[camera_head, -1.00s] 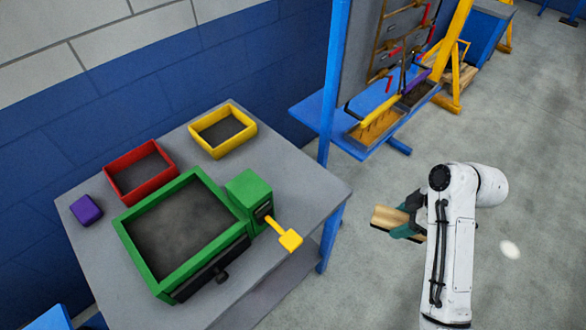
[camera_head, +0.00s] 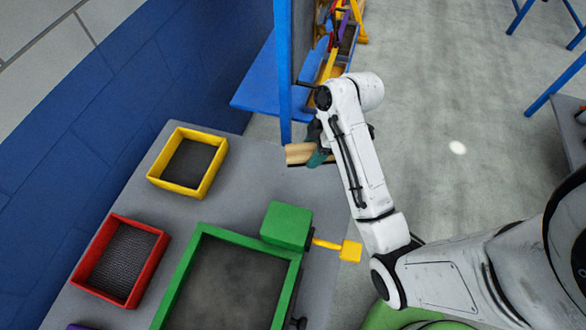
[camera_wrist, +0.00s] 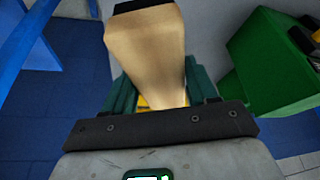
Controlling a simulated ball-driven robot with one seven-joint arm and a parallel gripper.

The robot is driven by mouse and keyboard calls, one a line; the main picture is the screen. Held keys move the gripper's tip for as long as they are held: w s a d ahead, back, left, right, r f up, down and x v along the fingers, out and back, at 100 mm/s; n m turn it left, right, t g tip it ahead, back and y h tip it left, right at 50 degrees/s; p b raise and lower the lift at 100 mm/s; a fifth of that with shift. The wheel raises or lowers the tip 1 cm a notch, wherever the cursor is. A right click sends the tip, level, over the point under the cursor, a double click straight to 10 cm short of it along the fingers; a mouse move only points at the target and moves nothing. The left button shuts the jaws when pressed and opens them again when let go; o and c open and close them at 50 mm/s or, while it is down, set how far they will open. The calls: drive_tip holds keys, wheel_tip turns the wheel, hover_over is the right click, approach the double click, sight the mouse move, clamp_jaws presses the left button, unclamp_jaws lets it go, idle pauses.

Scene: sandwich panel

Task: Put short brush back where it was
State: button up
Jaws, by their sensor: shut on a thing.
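The short brush is a pale wooden piece (camera_head: 299,153) held by my gripper (camera_head: 318,153), which has teal-green fingers. In the head view it shows in front of the table's far right corner, near the blue post. In the wrist view the brush (camera_wrist: 148,50) fills the upper middle, with a dark end at the top. The green fingers (camera_wrist: 155,92) close on both its sides. Much of the gripper is hidden behind my white arm in the head view.
The grey table (camera_head: 235,160) holds a yellow bin (camera_head: 158,178), a red bin (camera_head: 88,280) and a green framed box (camera_head: 190,262) with a yellow-handled green block (camera_head: 288,222). Beyond a blue post (camera_head: 284,80) are a blue bench (camera_head: 255,95) and a tool rack.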

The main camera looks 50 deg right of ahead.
wheel_tip(320, 180, down, 10)
drive_tip(key=shift+r+p, duration=0.1)
drive_tip(key=shift+p, duration=0.35)
drive_tip(key=o, duration=1)
drive_tip(key=v, duration=1.2)
drive_tip(key=shift+b, duration=0.3)
drive_tip(key=shift+s, duration=0.1)
